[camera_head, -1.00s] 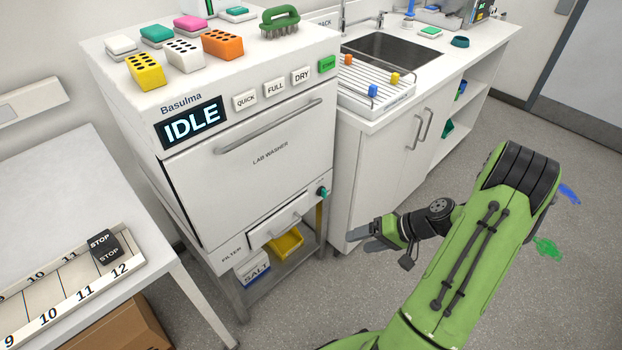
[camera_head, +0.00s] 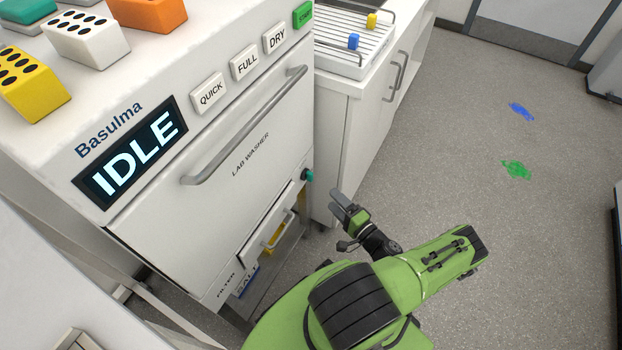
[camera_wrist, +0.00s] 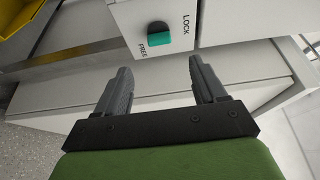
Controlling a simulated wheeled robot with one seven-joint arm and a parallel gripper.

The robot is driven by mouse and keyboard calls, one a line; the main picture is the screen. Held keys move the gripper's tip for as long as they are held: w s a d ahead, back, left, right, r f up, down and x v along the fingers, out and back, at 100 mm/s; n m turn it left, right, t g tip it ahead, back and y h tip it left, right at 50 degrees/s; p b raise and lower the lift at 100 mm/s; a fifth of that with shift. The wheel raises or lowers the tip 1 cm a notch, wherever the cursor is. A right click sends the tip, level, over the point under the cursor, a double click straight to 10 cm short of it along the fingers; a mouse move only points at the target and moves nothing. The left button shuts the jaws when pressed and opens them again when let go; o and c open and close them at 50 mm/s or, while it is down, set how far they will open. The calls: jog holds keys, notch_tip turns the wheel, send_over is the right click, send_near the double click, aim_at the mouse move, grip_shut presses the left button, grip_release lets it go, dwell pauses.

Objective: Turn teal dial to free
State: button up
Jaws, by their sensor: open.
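The teal dial (camera_head: 308,175) sits at the lower right of the lab washer front, beside the filter drawer (camera_head: 268,228). In the wrist view the dial (camera_wrist: 159,38) shows a teal face with a dark side, between the printed words LOCK and FREE. Its teal part lies between the two words, and I cannot tell exactly which one it points to. My gripper (camera_head: 343,206) is to the right of the dial and a little below it in the head view. In the wrist view my gripper (camera_wrist: 160,83) is open and empty, its fingers apart from the dial.
The washer's display (camera_head: 131,152) reads IDLE, and its long door handle (camera_head: 245,125) sticks out above the dial. A white cabinet (camera_head: 345,140) stands right behind the dial's side. A yellow bin (camera_wrist: 18,15) shows at upper left in the wrist view. Open floor lies to the right.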

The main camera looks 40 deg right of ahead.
aim_at(312, 179)
jog(key=w, duration=0.3)
jog(key=w+b, duration=0.1)
jog(key=w, duration=0.3)
jog(key=w+b, duration=0.1)
jog(key=w, duration=0.3)
jog(key=shift+w+d, duration=0.1)
jog(key=shift+d, duration=0.15)
jog(key=c, duration=1.1)
